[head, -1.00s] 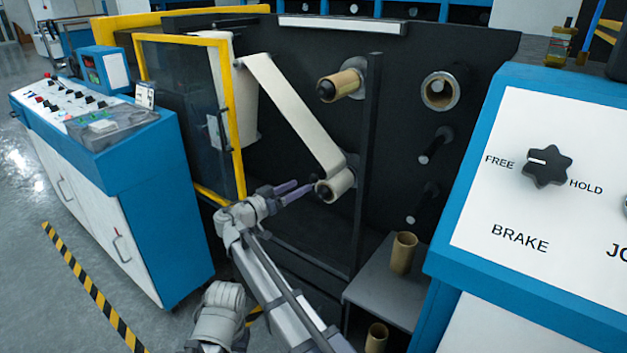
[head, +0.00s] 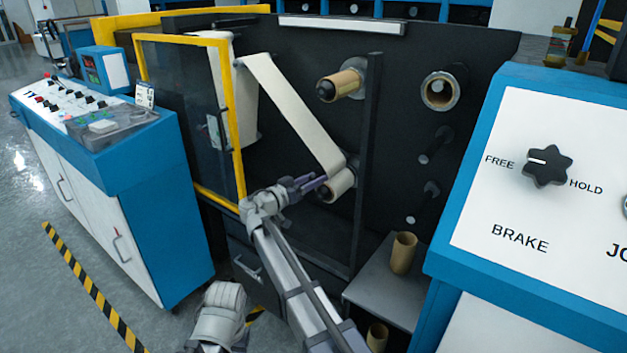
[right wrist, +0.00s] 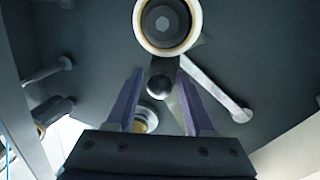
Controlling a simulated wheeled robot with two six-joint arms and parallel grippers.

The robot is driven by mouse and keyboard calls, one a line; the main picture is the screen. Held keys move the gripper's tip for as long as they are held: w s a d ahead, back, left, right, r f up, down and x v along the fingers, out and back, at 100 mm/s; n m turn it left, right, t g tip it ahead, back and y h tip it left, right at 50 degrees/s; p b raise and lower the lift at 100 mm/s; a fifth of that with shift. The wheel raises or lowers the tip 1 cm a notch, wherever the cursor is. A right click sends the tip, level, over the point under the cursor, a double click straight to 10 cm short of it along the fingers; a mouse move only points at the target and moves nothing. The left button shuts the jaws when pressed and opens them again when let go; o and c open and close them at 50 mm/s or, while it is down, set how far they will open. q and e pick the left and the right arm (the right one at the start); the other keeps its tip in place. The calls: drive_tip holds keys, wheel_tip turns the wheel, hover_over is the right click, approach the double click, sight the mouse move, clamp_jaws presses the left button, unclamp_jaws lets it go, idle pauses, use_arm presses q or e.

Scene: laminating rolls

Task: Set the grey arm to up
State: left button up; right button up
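My right gripper (head: 318,180) is in front of the lower white roll (head: 342,184) on the black machine wall in the head view. In the right wrist view, its two purple fingers (right wrist: 159,74) are spread apart. A dark round knob (right wrist: 160,87) shows between them, with a gap on each side. The roll's end (right wrist: 165,22) is just beyond the fingertips. I cannot make out the grey arm in the head view. My left gripper is not in view.
A white web (head: 292,112) runs down to the lower roll. A yellow-framed guard door (head: 238,130) stands left of my right gripper. A dark upright post (head: 367,150) is to the right. A shelf (head: 378,288) with a cardboard core (head: 403,253) is below right.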

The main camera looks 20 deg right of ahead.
clamp_jaws()
idle(1.1)
